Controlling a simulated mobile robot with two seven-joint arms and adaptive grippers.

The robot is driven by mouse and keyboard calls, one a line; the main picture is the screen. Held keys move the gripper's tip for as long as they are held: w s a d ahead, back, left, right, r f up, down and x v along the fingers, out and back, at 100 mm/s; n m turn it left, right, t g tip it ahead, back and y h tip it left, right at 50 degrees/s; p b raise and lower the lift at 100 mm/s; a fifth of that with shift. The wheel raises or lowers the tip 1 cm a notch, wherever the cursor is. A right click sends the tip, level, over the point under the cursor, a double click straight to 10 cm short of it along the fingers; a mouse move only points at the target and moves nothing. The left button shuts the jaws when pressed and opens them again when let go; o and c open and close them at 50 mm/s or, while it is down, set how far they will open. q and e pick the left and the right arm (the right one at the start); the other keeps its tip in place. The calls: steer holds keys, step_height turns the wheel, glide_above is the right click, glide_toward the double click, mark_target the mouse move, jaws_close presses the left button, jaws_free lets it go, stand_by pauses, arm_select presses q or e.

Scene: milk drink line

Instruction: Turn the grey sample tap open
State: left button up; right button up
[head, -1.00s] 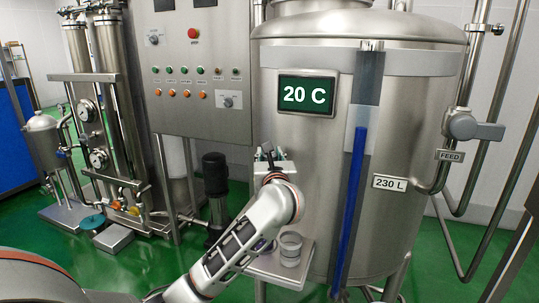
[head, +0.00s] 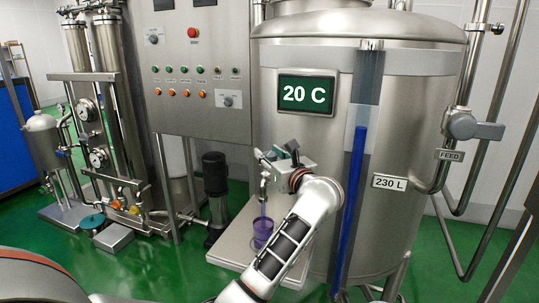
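My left gripper (head: 281,153) is at the front of the steel tank (head: 410,110), at the grey sample tap (head: 264,186). Its dark fingertips point toward the tank. My own wrist hides most of the gripper and the tap's handle, so I cannot tell whether the fingers are shut on it. My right gripper is not in view.
A control cabinet (head: 200,110) with buttons stands behind on the left. A blue level gauge (head: 355,190) runs up the tank front right of my arm. A feed valve (head: 470,127) sits at the right. A dark pump (head: 215,180) stands left of the shelf.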

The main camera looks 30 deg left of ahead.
arm_select(q)
steer(key=shift+o, duration=1.1)
steer(key=shift+d, duration=0.1)
steer(key=v, duration=1.2)
